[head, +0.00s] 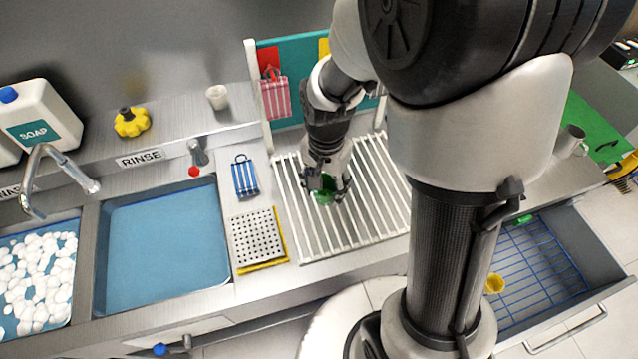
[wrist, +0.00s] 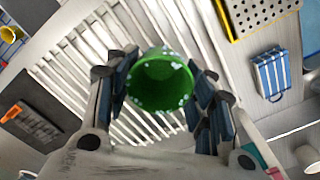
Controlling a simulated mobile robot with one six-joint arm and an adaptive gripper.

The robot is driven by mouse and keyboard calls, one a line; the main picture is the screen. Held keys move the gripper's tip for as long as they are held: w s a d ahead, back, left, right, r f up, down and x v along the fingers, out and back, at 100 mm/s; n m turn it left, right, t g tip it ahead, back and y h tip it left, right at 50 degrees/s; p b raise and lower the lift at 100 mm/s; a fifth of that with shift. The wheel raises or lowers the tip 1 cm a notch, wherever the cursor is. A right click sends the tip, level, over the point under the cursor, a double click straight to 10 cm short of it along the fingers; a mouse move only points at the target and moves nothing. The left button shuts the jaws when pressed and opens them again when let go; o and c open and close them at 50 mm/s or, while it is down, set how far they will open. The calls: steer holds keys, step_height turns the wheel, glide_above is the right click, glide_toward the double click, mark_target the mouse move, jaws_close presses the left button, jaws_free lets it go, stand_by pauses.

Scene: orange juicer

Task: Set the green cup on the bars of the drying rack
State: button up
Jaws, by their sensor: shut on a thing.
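The green cup (head: 323,190) is between the fingers of my gripper (head: 328,187), over the middle of the white drying rack (head: 372,212). In the wrist view the green cup (wrist: 160,80) shows its open mouth toward the camera, with white specks on its rim and side. The fingers of my gripper (wrist: 160,95) press on it from both sides. The bars of the drying rack (wrist: 85,50) lie behind the cup. I cannot tell whether the cup's base touches the bars.
A perforated white plate (head: 256,236) on a yellow tray and a blue striped pouch (head: 245,176) stand left of the rack. The blue rinse basin (head: 165,245) is further left. An open drawer (head: 535,262) with a wire rack and yellow cup (head: 494,284) is at right.

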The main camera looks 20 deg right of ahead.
step_height(320, 180, down, 8)
steer(key=shift+f+b, duration=0.15)
steer(key=shift+b, duration=0.85)
steer(key=shift+f, duration=0.2)
steer(key=o, duration=1.1)
